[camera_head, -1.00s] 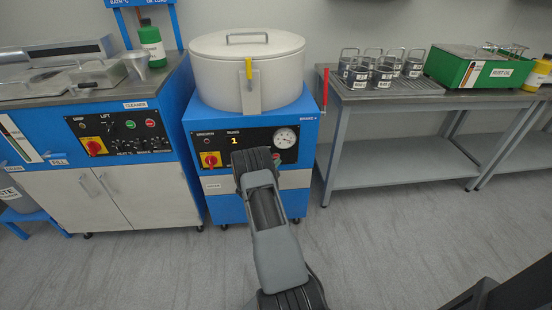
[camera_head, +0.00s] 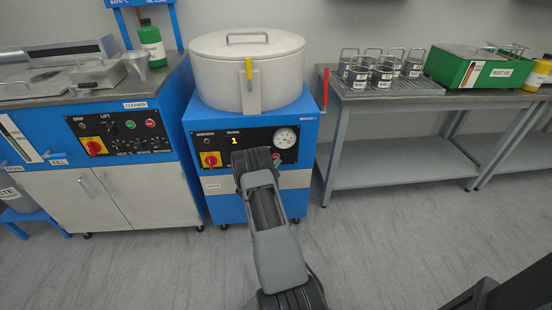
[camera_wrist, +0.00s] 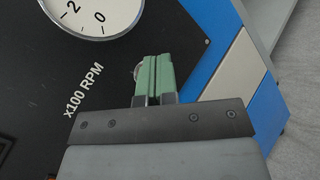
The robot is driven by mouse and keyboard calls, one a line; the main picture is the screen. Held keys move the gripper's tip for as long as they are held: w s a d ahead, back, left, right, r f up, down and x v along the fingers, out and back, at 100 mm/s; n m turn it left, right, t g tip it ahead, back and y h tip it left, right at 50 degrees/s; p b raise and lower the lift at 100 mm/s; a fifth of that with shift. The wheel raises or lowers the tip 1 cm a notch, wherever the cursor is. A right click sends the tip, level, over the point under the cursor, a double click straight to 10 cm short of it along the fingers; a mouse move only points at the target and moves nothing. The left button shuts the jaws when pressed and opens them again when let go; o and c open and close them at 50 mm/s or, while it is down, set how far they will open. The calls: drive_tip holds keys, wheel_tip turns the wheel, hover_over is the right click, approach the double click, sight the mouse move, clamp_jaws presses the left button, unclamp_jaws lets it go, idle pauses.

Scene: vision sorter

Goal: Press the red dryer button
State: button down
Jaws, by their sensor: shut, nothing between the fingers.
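The dryer (camera_head: 250,75) is a blue machine with a white lidded drum and a black control panel (camera_head: 222,147). A small reddish spot, perhaps the red dryer button (camera_head: 277,156), shows on the panel just right of my arm, below the dial (camera_head: 285,138). My gripper (camera_wrist: 153,58) has green fingertips, shut together and empty, at the panel in the wrist view. A thin silvery rim (camera_wrist: 137,70) shows beside the fingertips. What it belongs to is mostly hidden behind them, and I cannot tell whether they touch it.
A red switch on a yellow plate (camera_head: 210,160) sits left on the panel. A red-handled brake lever (camera_head: 325,88) stands on the dryer's right side. A cleaner unit (camera_head: 130,130) is to the left, a metal table (camera_head: 400,102) with baskets to the right. The floor in front is clear.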

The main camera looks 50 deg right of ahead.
drive_tip(key=shift+w+d+b, duration=0.55)
drive_tip(key=shift+w+b, duration=0.1)
drive_tip(key=shift+b, duration=0.4)
idle(0.9)
drive_tip(key=shift+s+a, duration=0.1)
drive_tip(key=shift+s+a+p, duration=0.3)
drive_tip(key=shift+s+a, duration=0.15)
drive_tip(key=shift+s, duration=0.1)
idle(0.4)
drive_tip(key=s+a+p, duration=0.1)
drive_tip(key=s+a, duration=0.2)
drive_tip(key=shift+s+a+p, duration=0.15)
drive_tip(key=shift+s+p, duration=0.25)
idle(0.9)
